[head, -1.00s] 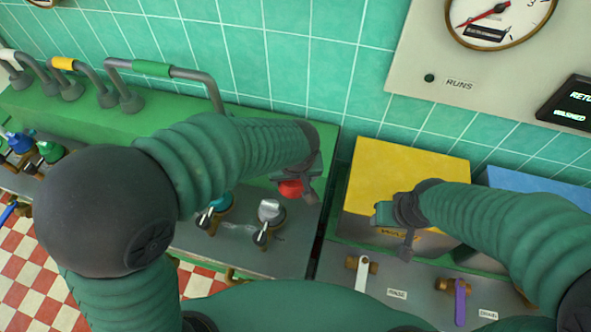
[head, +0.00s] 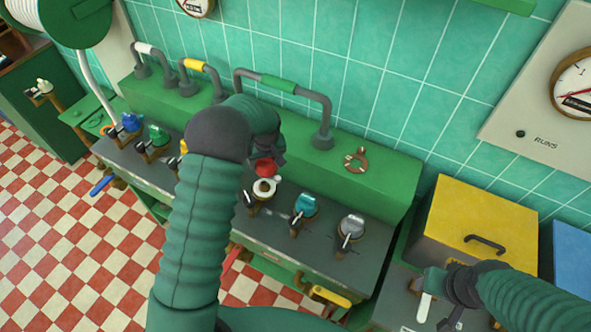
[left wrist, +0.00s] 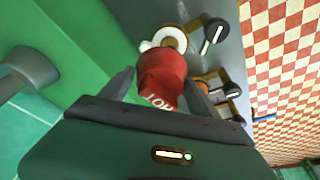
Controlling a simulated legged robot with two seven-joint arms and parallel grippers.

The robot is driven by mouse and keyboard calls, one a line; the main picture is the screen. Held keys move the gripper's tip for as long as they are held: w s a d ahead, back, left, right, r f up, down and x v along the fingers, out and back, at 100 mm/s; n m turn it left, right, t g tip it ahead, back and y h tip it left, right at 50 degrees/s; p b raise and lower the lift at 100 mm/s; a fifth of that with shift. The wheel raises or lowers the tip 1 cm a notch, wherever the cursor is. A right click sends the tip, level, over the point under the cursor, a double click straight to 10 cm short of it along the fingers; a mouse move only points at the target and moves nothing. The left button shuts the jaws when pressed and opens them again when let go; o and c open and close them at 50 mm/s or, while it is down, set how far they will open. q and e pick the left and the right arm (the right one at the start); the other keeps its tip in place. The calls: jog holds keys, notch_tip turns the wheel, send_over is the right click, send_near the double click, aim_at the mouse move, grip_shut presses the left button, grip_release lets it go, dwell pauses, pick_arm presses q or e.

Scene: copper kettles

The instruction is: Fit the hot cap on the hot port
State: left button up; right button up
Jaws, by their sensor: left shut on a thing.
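The red hot cap (head: 264,168) is in my left gripper (head: 266,161). In the left wrist view the cap (left wrist: 162,80) sits between the two fingers (left wrist: 158,88), with part of its white lettering showing upside down. The uncapped port (head: 265,188), with a white ring and dark centre, stands on the counter just in front of the cap in the head view. In the left wrist view the port's ring (left wrist: 170,38) shows just past the cap, partly covered by it. I cannot tell whether they touch. My right gripper (head: 442,296) is over the right-hand counter; its finger gap is unclear.
Teal (head: 304,206) and grey (head: 351,226) caps stand to the right, blue (head: 131,122) and green (head: 158,135) ones to the left. A grey pipe with a green sleeve (head: 278,83) rises behind. A copper ring (head: 356,159) lies on the green ledge. A yellow box (head: 480,222) stands right.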

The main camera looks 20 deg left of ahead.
aim_at(263, 182)
pick_arm(q)
jog(key=shift+s+a, duration=0.15)
jog(key=shift+a, duration=0.5)
jog(key=shift+s, duration=0.1)
jog(key=shift+d+f+b, duration=0.45)
jog(key=shift+f+b, duration=0.1)
jog(key=shift+f, duration=0.1)
notch_tip(263, 182, down, 3)
jog(key=shift+b, duration=1)
jog(key=f+b, duration=0.1)
jog(key=f, duration=0.1)
jog(key=a+f+b, duration=0.1)
jog(key=f, duration=0.1)
jog(key=a+f+b, duration=0.1)
jog(key=f+b, duration=0.1)
jog(key=shift+f, duration=0.15)
jog(key=shift+d+f, duration=0.15)
jog(key=shift+f, duration=0.05)
jog(key=shift+d+r, duration=0.2)
jog(key=shift+d, duration=0.45)
jog(key=shift+a+f, duration=0.4)
jog(key=shift+a, duration=0.3)
jog(key=shift+d, duration=0.3)
jog(key=shift+s+b, duration=0.1)
jog(key=shift+b, duration=0.2)
pick_arm(e)
notch_tip(263, 182, down, 8)
jog(key=d, duration=0.2)
jog(key=shift+s, duration=0.35)
